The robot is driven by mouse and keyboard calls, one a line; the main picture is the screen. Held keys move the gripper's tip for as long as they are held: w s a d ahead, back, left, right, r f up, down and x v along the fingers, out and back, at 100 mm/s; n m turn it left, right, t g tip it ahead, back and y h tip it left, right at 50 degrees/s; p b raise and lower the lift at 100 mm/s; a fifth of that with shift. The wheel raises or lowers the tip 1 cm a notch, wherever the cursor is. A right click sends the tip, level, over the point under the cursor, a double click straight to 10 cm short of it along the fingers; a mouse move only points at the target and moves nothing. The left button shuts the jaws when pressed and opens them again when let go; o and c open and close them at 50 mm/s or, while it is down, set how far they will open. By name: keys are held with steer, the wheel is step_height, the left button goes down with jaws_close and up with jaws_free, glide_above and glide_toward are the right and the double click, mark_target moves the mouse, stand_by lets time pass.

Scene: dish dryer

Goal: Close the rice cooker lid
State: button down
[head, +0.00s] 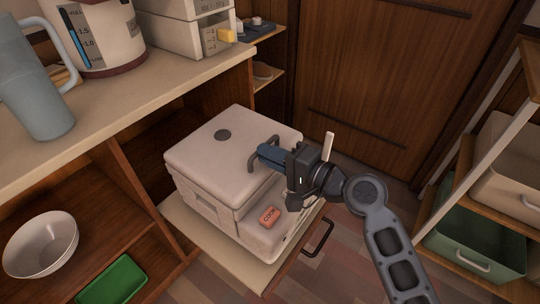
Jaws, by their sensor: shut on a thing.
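The rice cooker (205,197) is a boxy off-white appliance with a red "COOK" button (269,216) on its front. Its lid (215,148), with a round dark spot on top, lies down over the body; I cannot tell whether it is fully latched. A dark looped handle (254,160) stands at the lid's front right edge. My gripper (270,154) comes in from the right and is shut on this handle; its blue fingers and dark body hide part of the handle and the lid's edge.
The cooker stands on a pulled-out shelf (188,224) with a dark handle (318,238). A counter (110,125) above left holds a tumbler (38,90) and a kettle (102,35). A bowl (42,243) and a green tray (112,279) sit lower left. A bin rack (480,240) is right.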

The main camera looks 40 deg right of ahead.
steer(key=shift+s+f, duration=0.2)
steer(key=shift+f, duration=0.45)
steer(key=c, duration=1.4)
jaws_free()
steer(key=shift+a, duration=0.1)
steer(key=shift+c, duration=0.2)
steer(key=v, duration=0.7)
steer(key=shift+s+d+r, duration=0.2)
steer(key=shift+s+r, duration=0.1)
steer(key=shift+r, duration=0.05)
